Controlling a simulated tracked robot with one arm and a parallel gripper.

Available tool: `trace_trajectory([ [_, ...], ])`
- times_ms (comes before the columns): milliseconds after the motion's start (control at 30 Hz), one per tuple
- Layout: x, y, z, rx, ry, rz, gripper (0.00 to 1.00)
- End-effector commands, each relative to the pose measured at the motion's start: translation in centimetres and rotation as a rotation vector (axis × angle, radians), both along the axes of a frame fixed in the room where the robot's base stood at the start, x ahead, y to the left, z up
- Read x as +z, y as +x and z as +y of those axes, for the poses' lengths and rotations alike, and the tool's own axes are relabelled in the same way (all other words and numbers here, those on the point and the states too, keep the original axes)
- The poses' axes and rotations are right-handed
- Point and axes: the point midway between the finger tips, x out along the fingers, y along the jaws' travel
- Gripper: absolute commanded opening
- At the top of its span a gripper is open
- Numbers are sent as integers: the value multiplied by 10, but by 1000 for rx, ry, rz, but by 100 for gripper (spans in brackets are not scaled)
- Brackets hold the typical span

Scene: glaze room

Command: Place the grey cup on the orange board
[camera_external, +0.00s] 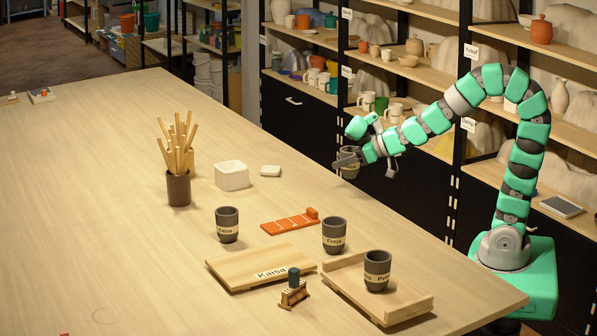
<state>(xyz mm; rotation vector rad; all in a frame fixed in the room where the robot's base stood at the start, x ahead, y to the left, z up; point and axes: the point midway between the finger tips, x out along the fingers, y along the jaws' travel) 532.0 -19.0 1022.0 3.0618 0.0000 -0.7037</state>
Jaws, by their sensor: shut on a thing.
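My gripper (362,157) is shut on a dark grey cup (349,165) with a pale label, partly hidden by the fingers. It holds the cup upright or nearly so, apparently in the air near the table's far right edge. The orange board (285,226) lies flat on the table, with pale lines across it and a raised block at its right end. It is nearer the camera and left of my gripper, and nothing stands on it. Similar grey cups stand left of the board (227,226), to its right (334,236) and on a wooden tray (408,306).
A wooden board labelled Kaisa (240,268) and a small stamp-like object (293,292) lie in front. The table's left side is mostly clear. Shelves stand behind.

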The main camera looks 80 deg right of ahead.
Motion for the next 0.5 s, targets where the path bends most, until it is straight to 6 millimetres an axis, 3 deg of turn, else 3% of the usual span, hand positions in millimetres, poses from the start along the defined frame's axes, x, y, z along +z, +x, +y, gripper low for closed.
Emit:
trace_trajectory([
  [167, 1, 0, 4, 7, -1, -1, 27],
  [267, 1, -1, 17, 26, -2, 1, 27],
  [500, 3, -8, 76, 113, -4, 5, 27],
])
